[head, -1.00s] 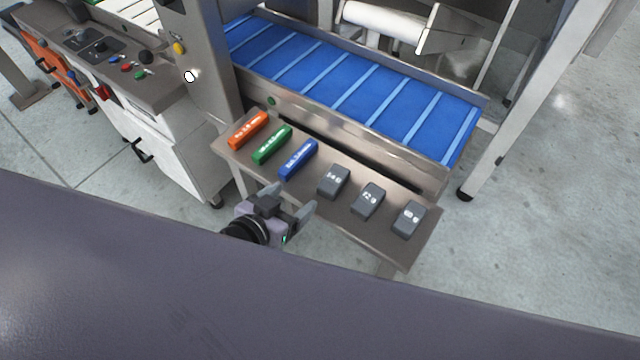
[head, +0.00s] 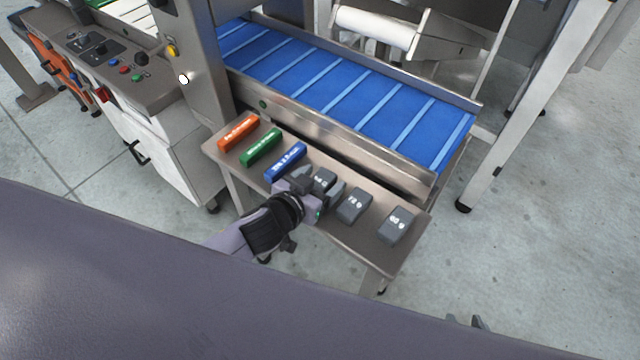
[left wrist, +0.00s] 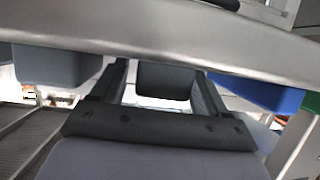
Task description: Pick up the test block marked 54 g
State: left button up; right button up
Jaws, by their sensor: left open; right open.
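The grey test block (head: 324,178) nearest the blue bar appears to be the one marked 54 g, though its marking is partly covered. It lies on the narrow metal shelf (head: 375,262). My left gripper (head: 315,186) is open at this block, with a finger on either side. In the left wrist view, which appears upside down, the dark block (left wrist: 165,82) shows between the two spread fingers (left wrist: 155,95), with gaps visible beside it. My right gripper (head: 468,322) shows only as small tips at the lower right, mostly hidden.
Two more grey blocks (head: 354,205) (head: 396,225) lie to the right on the shelf. Blue (head: 285,161), green (head: 261,147) and orange (head: 238,132) bars lie to the left. A blue conveyor belt (head: 345,90) runs behind the shelf.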

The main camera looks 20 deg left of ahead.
pick_arm(q)
jog(key=c, duration=1.1)
jog(key=shift+o, duration=0.2)
jog(key=shift+r, duration=0.1)
